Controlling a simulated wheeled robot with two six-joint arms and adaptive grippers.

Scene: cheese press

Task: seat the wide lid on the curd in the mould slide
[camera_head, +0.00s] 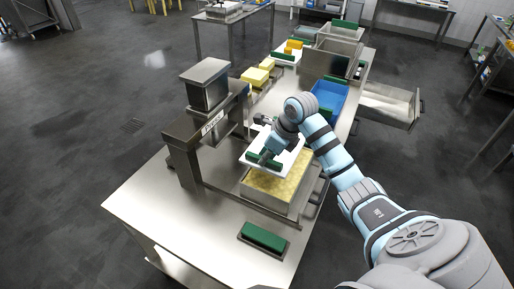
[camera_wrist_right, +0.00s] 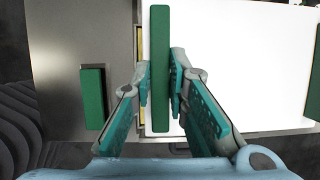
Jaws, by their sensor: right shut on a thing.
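The wide lid (camera_head: 288,159) is a white plate with a green bar handle (camera_head: 263,160). My right gripper (camera_head: 268,153) is shut on that handle; in the wrist view the fingers (camera_wrist_right: 161,92) stand on either side of the green bar (camera_wrist_right: 160,45). The white plate (camera_wrist_right: 235,75) fills the right of that view. The yellow curd (camera_head: 272,186) lies in the steel mould slide (camera_head: 264,207), beside the press (camera_head: 205,120). The lid is over the rear part of the curd and covers it; whether they touch is hard to tell. My left gripper is not in view.
A green-handled steel piece (camera_head: 263,237) lies at the front of the table. A blue tray (camera_head: 330,96), yellow blocks (camera_head: 255,77) and steel bins (camera_head: 333,48) stand farther back. An open drawer (camera_head: 388,106) juts out right. The front left tabletop is clear.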

